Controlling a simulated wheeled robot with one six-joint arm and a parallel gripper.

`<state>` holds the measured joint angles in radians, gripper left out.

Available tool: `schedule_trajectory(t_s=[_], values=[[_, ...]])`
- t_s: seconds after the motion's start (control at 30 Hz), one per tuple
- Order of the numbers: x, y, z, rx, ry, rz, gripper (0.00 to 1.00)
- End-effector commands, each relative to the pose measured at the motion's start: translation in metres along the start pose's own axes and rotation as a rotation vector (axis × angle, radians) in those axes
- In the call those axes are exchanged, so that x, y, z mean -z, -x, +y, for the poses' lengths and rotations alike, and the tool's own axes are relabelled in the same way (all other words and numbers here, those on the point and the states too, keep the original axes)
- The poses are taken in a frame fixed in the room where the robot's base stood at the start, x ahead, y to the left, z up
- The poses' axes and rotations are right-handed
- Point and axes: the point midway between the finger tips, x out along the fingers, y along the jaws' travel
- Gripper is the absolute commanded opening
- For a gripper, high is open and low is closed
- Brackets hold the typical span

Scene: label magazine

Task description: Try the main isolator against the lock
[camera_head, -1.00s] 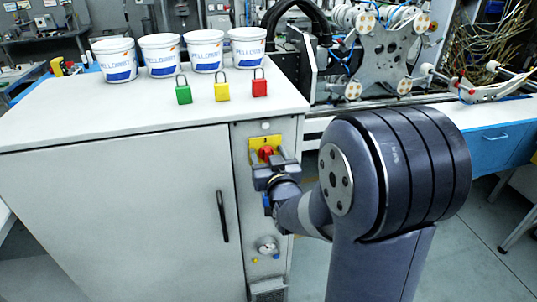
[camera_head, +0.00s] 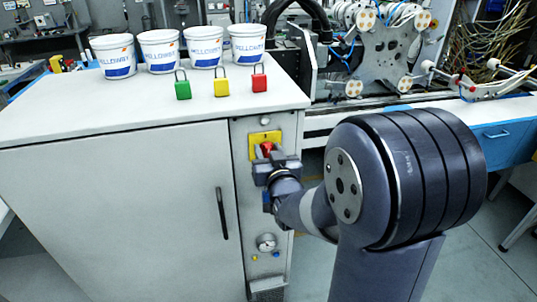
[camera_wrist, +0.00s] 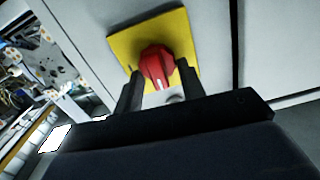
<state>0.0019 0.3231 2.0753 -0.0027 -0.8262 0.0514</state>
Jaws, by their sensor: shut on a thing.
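The main isolator is a red rotary handle (camera_head: 267,148) on a square yellow plate (camera_head: 265,137), on the narrow front panel of the grey cabinet. My gripper (camera_head: 269,156) is at the handle and shut on it. In the wrist view the red handle (camera_wrist: 157,66) stands between my two dark fingers (camera_wrist: 160,74), with a white mark on its face and the yellow plate (camera_wrist: 181,28) behind. A small grey round thing (camera_wrist: 175,98) shows below the handle; I cannot tell whether it is a lock. My gripper hides the isolator's lower part in the head view.
Green (camera_head: 182,90), yellow (camera_head: 221,87) and red (camera_head: 259,82) padlocks stand on the cabinet top (camera_head: 110,113), in front of several white tubs (camera_head: 160,52). A gauge (camera_head: 266,243) sits lower on the panel. A black door handle (camera_head: 222,213) is to the left.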

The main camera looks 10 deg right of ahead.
Motion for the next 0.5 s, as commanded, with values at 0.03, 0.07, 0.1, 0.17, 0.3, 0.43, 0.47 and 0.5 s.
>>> schedule_trajectory(t_s=[0.03,0.07,0.1,0.17,0.3,0.43,0.47,0.5], values=[[-0.0045,-0.0002,0.0006,0.000,-0.021,0.006,0.15],[-0.0046,-0.0001,0.0008,0.000,-0.035,0.006,0.15],[-0.0042,-0.0001,0.0010,0.000,-0.054,0.007,0.15],[-0.0041,-0.0002,0.0012,0.000,-0.079,0.005,0.15],[-0.0019,-0.0003,0.0015,0.000,-0.117,0.004,0.15],[-0.0004,-0.0002,0.0015,0.000,-0.127,0.002,0.15],[-0.0002,-0.0002,0.0014,0.000,-0.127,0.002,0.15],[-0.0001,-0.0002,0.0014,0.000,-0.126,0.001,0.15]])
